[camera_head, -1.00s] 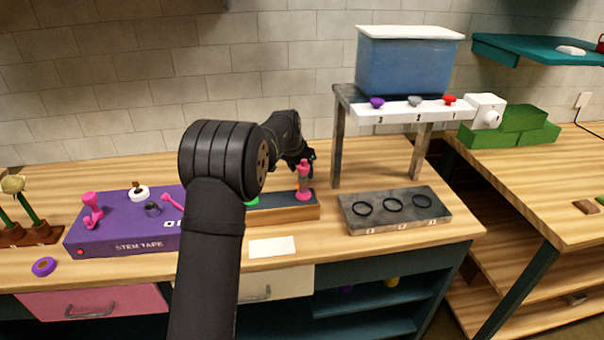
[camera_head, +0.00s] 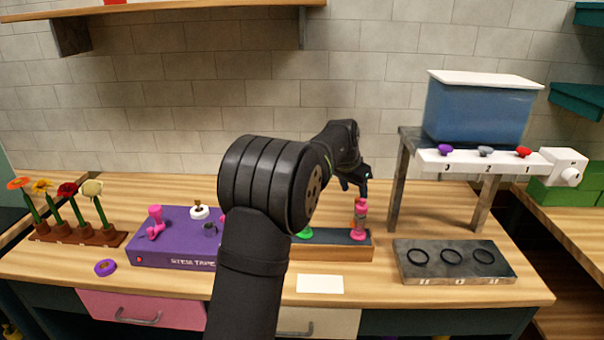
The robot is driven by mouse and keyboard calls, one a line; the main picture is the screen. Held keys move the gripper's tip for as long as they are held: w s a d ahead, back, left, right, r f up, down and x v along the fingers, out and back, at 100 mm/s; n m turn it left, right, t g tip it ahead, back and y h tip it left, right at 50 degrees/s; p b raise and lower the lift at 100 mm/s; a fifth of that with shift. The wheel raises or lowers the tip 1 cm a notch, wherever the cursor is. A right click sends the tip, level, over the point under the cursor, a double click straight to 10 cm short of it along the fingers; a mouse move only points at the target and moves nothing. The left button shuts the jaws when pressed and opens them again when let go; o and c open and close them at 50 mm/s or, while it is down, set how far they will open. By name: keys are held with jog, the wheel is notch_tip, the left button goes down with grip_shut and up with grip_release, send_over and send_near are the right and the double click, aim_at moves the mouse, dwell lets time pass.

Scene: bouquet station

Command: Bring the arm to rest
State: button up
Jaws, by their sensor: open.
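My arm reaches from the bottom centre over the counter. My gripper (camera_head: 359,189) is at its far end, small and dark, and points down. It is open and looks empty. It is just above and behind a pink upright item (camera_head: 360,217), which stands on the right end of a wooden block with a dark top (camera_head: 330,253). Whether the fingers touch that item is too small to tell. My upper arm hides the block's left end and part of the purple stem tape box (camera_head: 175,250).
A blue tank (camera_head: 480,110) sits on a raised stand with numbered knobs at the right. A grey tray (camera_head: 455,274) with three black rings lies below. Several flowers stand in a brown rack (camera_head: 80,236) at the left. A white card (camera_head: 320,284) lies in front. A shelf (camera_head: 180,12) hangs above.

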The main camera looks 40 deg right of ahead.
jog(key=x, duration=1.1)
jog(key=shift+d+f, duration=0.1)
jog(key=shift+f, duration=0.3)
jog(key=shift+d+r, duration=0.15)
jog(key=shift+r, duration=1.75)
